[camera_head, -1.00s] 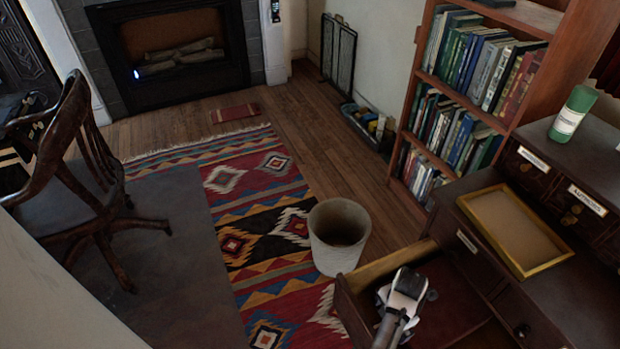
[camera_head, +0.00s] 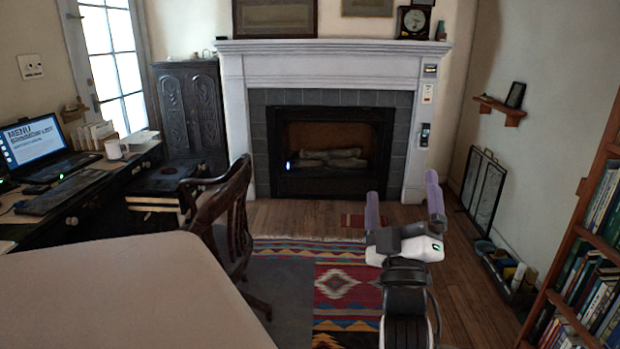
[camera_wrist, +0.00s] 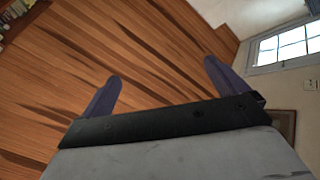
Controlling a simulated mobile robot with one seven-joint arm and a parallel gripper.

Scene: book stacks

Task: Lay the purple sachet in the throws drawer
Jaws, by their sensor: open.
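My gripper (camera_head: 402,188) is raised in front of the fireplace in the head view, with its two purple fingers spread apart and nothing between them. In the wrist view my gripper (camera_wrist: 162,70) is also open and empty, with bare wooden boards beyond the fingers. I see no purple sachet in either current view. The throws drawer is not in the current views either.
A wooden chair (camera_head: 232,215) stands left of my gripper. A pale flat surface (camera_head: 130,295) fills the lower left. A bookshelf (camera_head: 590,235) stands at the right edge. A patterned rug (camera_head: 340,285) and a black fire screen (camera_head: 482,185) are near the fireplace (camera_head: 325,150).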

